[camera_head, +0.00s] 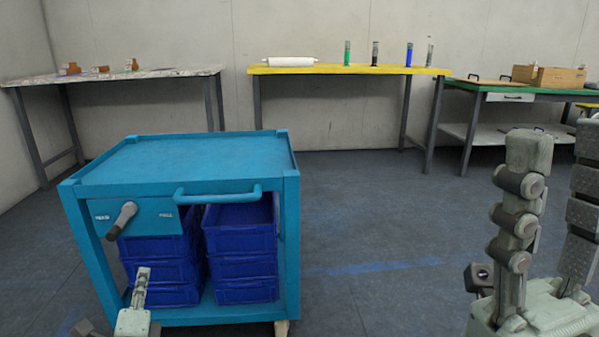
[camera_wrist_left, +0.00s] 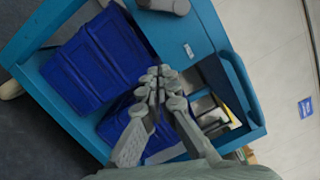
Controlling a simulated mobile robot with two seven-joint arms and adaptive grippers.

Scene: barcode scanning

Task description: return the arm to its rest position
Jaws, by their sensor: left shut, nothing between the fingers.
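My left gripper (camera_head: 142,275) is low at the lower left of the head view, in front of the blue cart (camera_head: 190,157). In the left wrist view its fingertips (camera_wrist_left: 160,76) meet, shut with nothing between them. My right gripper (camera_head: 553,200) stands at the right edge of the head view. Its segmented fingers point up and stand apart, empty, and one is partly cut off by the frame. A dark grey handheld device (camera_head: 122,220) hangs on the cart's front panel, above and left of my left gripper.
Blue bins (camera_head: 240,268) are stacked in two columns inside the cart, behind my left gripper. A cart handle (camera_head: 218,194) sticks out at the front. Worktables, one with a yellow top (camera_head: 330,69), line the back wall. The floor (camera_head: 385,225) right of the cart is clear.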

